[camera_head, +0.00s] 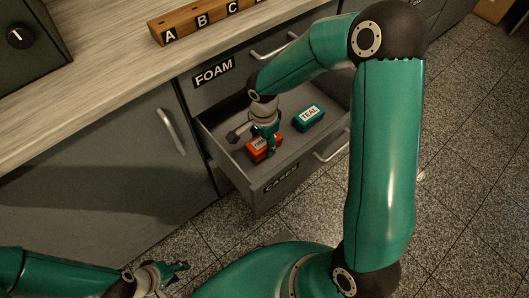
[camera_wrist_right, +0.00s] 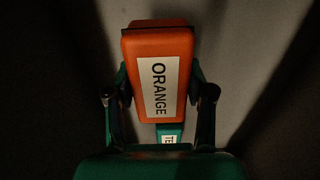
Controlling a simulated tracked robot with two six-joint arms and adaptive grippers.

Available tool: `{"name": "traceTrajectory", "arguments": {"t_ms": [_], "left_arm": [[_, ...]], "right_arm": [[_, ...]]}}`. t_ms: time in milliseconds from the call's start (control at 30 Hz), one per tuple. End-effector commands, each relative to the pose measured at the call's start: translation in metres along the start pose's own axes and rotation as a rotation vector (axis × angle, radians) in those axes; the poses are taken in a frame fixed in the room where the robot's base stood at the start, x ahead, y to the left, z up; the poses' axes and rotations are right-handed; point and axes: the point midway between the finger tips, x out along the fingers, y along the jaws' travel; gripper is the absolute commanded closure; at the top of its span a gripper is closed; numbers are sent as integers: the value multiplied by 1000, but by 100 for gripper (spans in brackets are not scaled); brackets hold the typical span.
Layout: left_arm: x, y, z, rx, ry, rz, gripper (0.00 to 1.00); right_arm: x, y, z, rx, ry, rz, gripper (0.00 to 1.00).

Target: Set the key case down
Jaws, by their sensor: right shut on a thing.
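The orange key case (camera_head: 255,154), with a white label, is in the open drawer marked CASES (camera_head: 238,178). In the right wrist view the case (camera_wrist_right: 158,65) reads ORANGE and sits between the two fingers. My right gripper (camera_head: 265,136) is shut on it, reaching down into the drawer from above. Whether the case touches the drawer floor I cannot tell. A teal case (camera_head: 309,117) labelled TEAL lies in the drawer to the right, and its edge shows in the right wrist view (camera_wrist_right: 168,134). My left gripper (camera_head: 178,272) is at the lower left, away from the drawer; its finger gap is too small to judge.
A wooden block (camera_head: 205,20) with letters A, B, C stands on the counter (camera_head: 100,75). A closed drawer marked FOAM (camera_head: 213,72) is above the open one. A dark box with a knob (camera_head: 20,38) is at the upper left. Free drawer floor surrounds the cases.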

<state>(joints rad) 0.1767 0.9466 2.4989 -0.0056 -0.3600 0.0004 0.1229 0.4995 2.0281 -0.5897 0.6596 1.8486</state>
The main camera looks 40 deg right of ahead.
Motion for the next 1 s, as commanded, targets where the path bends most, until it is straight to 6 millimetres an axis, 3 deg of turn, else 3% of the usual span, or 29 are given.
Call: {"name": "traceTrajectory", "arguments": {"t_ms": [167,433,867,900,1000], "left_arm": [[4,-1,0,0,0,0,60],[15,-5,0,0,0,0,60],[19,-7,0,0,0,0,60],[17,-6,0,0,0,0,60],[17,-6,0,0,0,0,60]], "right_arm": [[11,0,0,1,0,0,87],[47,0,0,-2,0,1,87],[52,-1,0,-1,0,-2,87],[50,-1,0,-2,0,-1,40],[50,-1,0,-1,0,-1,23]]}}
